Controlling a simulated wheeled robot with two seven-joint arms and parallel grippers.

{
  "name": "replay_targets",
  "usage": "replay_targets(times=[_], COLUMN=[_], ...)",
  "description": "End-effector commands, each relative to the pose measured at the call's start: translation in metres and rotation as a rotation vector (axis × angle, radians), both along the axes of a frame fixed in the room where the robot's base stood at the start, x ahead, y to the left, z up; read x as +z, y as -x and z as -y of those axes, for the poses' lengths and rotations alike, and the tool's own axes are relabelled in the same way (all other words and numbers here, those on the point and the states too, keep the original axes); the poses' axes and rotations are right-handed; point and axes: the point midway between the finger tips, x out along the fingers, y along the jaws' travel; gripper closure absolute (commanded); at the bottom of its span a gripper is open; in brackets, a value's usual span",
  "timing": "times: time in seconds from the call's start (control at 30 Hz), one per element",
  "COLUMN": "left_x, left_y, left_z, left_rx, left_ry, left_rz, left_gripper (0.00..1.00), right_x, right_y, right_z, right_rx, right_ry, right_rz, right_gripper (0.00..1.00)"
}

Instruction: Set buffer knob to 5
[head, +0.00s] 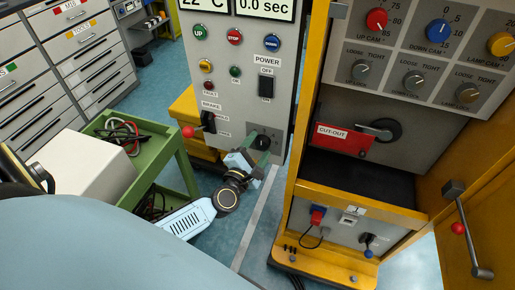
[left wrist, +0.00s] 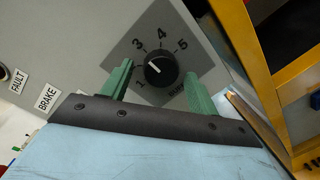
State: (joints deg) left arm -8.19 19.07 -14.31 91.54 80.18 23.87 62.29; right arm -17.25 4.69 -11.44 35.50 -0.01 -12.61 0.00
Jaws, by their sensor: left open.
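The buffer knob (left wrist: 159,69) is a round black knob on a grey dial plate (left wrist: 165,28) with numbers around it. I can read 1, 3, 4 and 5; the spot for 2 is hidden behind a finger. Its white mark points up and left, roughly towards the hidden 2 or just short of 3. My left gripper (left wrist: 159,72) is open, with its green fingers on either side of the knob; I cannot tell if they touch it. In the head view the knob (head: 263,142) sits low on the grey panel, with my left gripper (head: 249,158) at it. My right gripper is not in view.
A yellow cabinet (head: 296,190) with a red cut-out (head: 343,139) stands to the right. A green cart (head: 150,190) is left of my arm. Floor shows between cart and cabinet.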

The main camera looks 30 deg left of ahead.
Motion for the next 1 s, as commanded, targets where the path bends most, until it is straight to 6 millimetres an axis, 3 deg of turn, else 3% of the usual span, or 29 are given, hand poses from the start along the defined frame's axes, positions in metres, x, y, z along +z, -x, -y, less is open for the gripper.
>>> replay_targets(times=[0.07,0.4,0.67,1.0], left_x=[0.000,0.000,0.001,0.004], left_y=[0.000,0.000,0.000,0.001], left_z=[0.000,0.000,0.000,0.000], left_rx=[0.000,0.000,-0.001,0.000], left_ry=[0.000,0.000,-0.023,-0.211], left_rz=[0.000,0.000,-0.006,-0.054], left_gripper=[0.40,0.84,0.85,0.85], right_x=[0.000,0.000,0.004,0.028], right_y=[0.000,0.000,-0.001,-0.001], right_z=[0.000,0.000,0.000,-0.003], right_rx=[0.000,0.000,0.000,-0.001], right_ry=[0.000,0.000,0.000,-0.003], right_rz=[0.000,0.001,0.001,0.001], right_gripper=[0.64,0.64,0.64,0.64])
